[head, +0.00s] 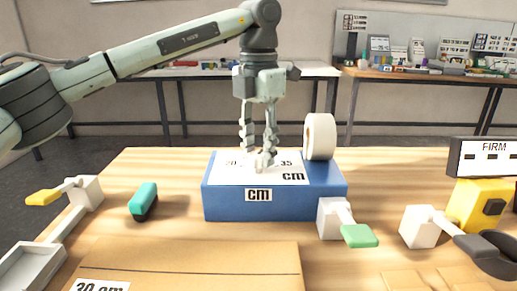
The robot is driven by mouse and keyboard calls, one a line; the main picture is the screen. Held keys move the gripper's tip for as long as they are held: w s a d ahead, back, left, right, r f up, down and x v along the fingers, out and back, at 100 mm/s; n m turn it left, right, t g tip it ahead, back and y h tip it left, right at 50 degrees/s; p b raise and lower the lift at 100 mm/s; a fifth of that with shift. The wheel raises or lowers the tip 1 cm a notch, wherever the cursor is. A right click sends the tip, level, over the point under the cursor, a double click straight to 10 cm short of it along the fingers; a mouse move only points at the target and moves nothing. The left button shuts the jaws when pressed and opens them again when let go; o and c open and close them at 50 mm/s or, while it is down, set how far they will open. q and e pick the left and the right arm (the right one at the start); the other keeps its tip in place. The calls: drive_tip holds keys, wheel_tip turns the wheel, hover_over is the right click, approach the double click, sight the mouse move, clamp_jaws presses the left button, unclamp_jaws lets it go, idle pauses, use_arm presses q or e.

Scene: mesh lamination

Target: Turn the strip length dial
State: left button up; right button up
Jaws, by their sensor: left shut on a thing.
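A blue box (275,205) with "cm" labels stands on the wooden table. Its white top plate (295,173) shows printed numbers, of which "35" is readable. The strip length dial is on this plate, mostly hidden by my fingertips. My left gripper (262,157) points straight down over the plate, its fingers shut on the dial. I cannot tell which number the dial points at. My right gripper is not in view.
A white tape roll (320,137) stands at the box's back right. A green-handled lever (358,235) is at its front right. A teal-and-black object (144,201) and yellow-handled lever (45,197) lie left. Cardboard (190,262) lies in front; a yellow device (478,205) stands right.

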sight(259, 154)
use_arm(q)
drive_tip(key=shift+n, duration=0.4)
drive_tip(key=shift+r, duration=0.1)
drive_tip(key=o, duration=1.2)
drive_tip(key=shift+c, duration=0.2)
wheel_tip(259, 154, up, 12)
